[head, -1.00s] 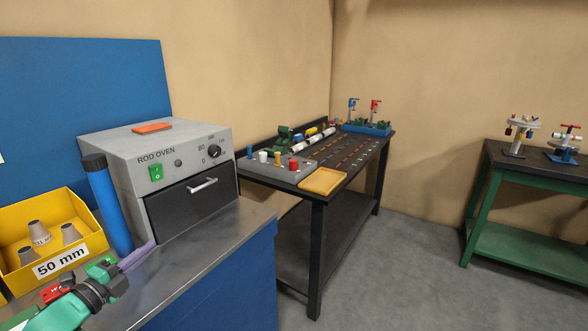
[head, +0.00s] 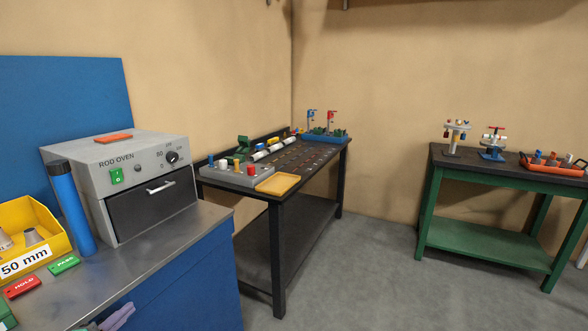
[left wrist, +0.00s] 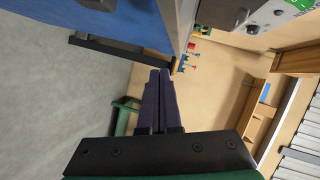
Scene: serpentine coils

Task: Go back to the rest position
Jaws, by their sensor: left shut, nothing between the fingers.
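My left gripper (head: 118,317) shows only in part at the bottom edge of the head view, in front of the blue cabinet's steel top. In the left wrist view its two purple fingers (left wrist: 158,102) are together and empty, pointing into open room with floor, wall and furniture beyond. Nothing touches the fingertips. My right gripper is in neither view.
The steel-topped blue cabinet (head: 150,262) holds a rod oven (head: 150,200), a blue tube (head: 72,210), a yellow bin (head: 55,225), a green PASS block (head: 63,264) and a red HOLD block (head: 22,286). A black table (head: 278,245) and green bench (head: 430,215) stand beyond open floor.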

